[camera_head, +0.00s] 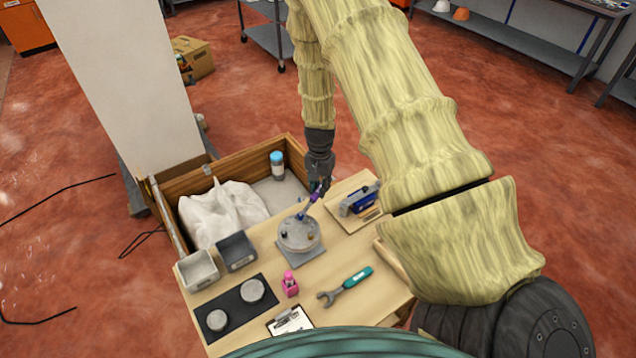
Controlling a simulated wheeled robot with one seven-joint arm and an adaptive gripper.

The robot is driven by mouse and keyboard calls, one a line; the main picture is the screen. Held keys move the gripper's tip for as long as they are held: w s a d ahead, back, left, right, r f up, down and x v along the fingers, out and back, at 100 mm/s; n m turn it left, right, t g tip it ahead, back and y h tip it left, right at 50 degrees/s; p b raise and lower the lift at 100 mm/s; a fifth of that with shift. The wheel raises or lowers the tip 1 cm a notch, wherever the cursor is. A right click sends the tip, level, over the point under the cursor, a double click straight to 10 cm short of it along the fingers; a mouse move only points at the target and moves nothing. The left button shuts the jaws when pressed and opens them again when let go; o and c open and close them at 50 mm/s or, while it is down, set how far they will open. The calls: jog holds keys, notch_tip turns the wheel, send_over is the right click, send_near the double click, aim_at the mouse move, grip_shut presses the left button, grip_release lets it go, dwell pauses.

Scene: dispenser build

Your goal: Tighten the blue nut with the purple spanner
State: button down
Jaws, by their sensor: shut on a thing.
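My gripper (320,184) points down above the work table, shut on the purple spanner (313,198). The spanner is tilted, its lower end reaching down and left to the far side of a round grey disc (298,245). A small blue spot, likely the blue nut (301,216), shows on the disc at the spanner's lower end. I cannot tell whether the spanner's jaw is around the nut or only beside it. A dark nut and a gold nut also sit on the disc, which rests on a grey square plate (302,259).
A blue tool (358,202) lies on a wooden board to the right. A teal-handled spanner (346,285), a pink bottle (290,284) and a clipboard (289,320) lie nearer. Grey bins (236,251) and a black mat (221,299) with two discs are left. A wooden crate (234,164) stands behind.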

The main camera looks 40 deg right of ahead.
jog(key=shift+s+d+m, duration=0.3)
jog(key=shift+s+m, duration=0.2)
jog(key=shift+s, duration=0.05)
jog(key=shift+w, duration=0.1)
jog(key=shift+w+a+n, duration=0.25)
jog(key=shift+w+n, duration=0.2)
jog(key=shift+n, duration=0.05)
jog(key=shift+r, duration=0.1)
jog(key=shift+r+p, duration=1.4)
jog(key=shift+r, duration=0.5)
